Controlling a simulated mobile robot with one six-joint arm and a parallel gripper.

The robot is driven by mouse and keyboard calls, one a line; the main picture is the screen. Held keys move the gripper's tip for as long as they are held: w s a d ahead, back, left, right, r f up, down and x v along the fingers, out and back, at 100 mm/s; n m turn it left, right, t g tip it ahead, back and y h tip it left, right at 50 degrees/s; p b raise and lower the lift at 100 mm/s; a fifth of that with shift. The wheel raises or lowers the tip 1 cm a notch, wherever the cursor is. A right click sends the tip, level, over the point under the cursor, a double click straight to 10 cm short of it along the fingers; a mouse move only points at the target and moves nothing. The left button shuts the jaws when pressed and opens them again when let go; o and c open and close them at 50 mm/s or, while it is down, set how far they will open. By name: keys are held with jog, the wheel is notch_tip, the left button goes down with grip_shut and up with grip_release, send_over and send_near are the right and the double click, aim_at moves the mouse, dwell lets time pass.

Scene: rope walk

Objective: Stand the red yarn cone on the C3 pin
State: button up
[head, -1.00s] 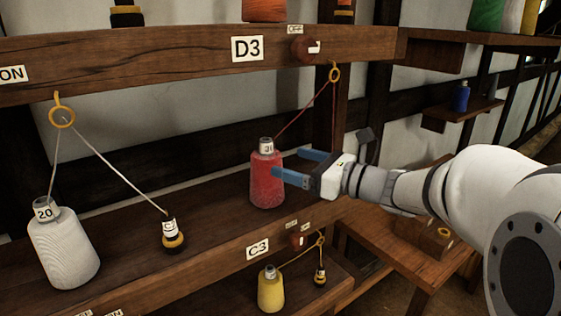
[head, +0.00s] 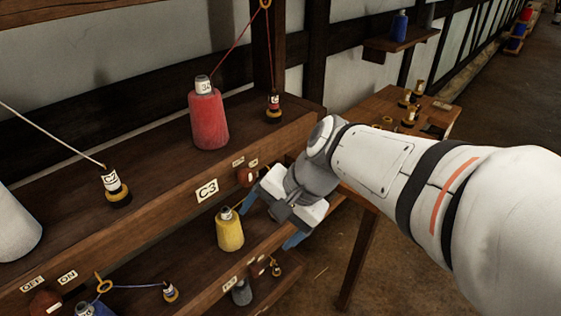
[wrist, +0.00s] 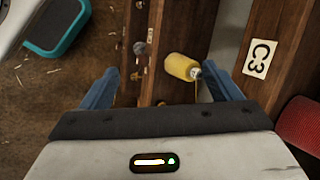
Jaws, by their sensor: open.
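The red yarn cone (head: 209,118) stands upright on the shelf board above the C3 label (head: 207,190). Its base hides any pin under it. A red thread runs from its top up to a ring. Part of the red cone (wrist: 303,122) shows at the right edge of the wrist view. My gripper (head: 273,220) is open and empty, below and to the right of the red cone, apart from it, in front of the lower shelf. In the wrist view its blue fingers (wrist: 161,72) are spread, with the yellow cone (wrist: 180,67) beyond them.
The yellow cone (head: 230,230) stands on the lower shelf close to my gripper. A reddish knob (head: 246,176) sits beside the C3 label. A small bobbin (head: 273,108) is right of the red cone. A wooden bench (head: 385,105) stands behind my arm.

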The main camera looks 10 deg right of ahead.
jog(key=s+d+f+n+t+h, duration=0.1)
jog(key=s+d+f+n+h, duration=0.1)
jog(key=d+n+h, duration=0.3)
jog(key=s+d+n, duration=0.1)
jog(key=d+n, duration=0.1)
jog(key=d, duration=0.1)
jog(key=shift+n, duration=0.4)
jog(key=shift+s, duration=0.1)
